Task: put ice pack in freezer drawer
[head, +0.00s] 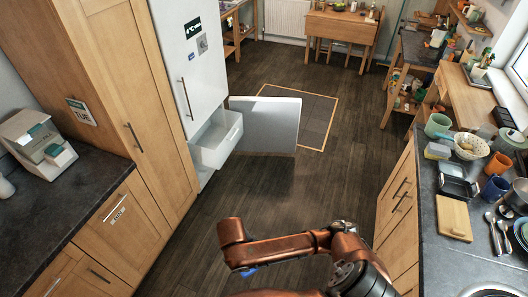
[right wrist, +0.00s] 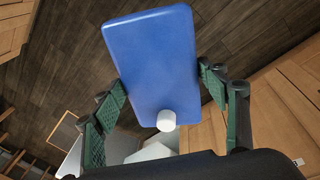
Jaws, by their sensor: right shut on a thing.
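The ice pack (right wrist: 152,62) is a blue slab with a white cap, seen in the right wrist view. My right gripper (right wrist: 160,88) is shut on it, with green finger pads at both sides. In the head view only a small blue patch shows under my copper-coloured arm, and the gripper itself is hidden. The white freezer drawer (head: 218,146) is pulled out low on the white fridge-freezer (head: 190,65), ahead and to the left of my arm. The freezer door (head: 276,124) stands swung open beside it. My left gripper is not in view.
Wooden cupboards and a dark counter (head: 85,185) line the left. A counter (head: 440,240) with dishes, a cutting board (head: 454,217) and mugs runs along the right. The dark wood floor (head: 320,190) between is clear, with a framed mat (head: 318,110) past the freezer door.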

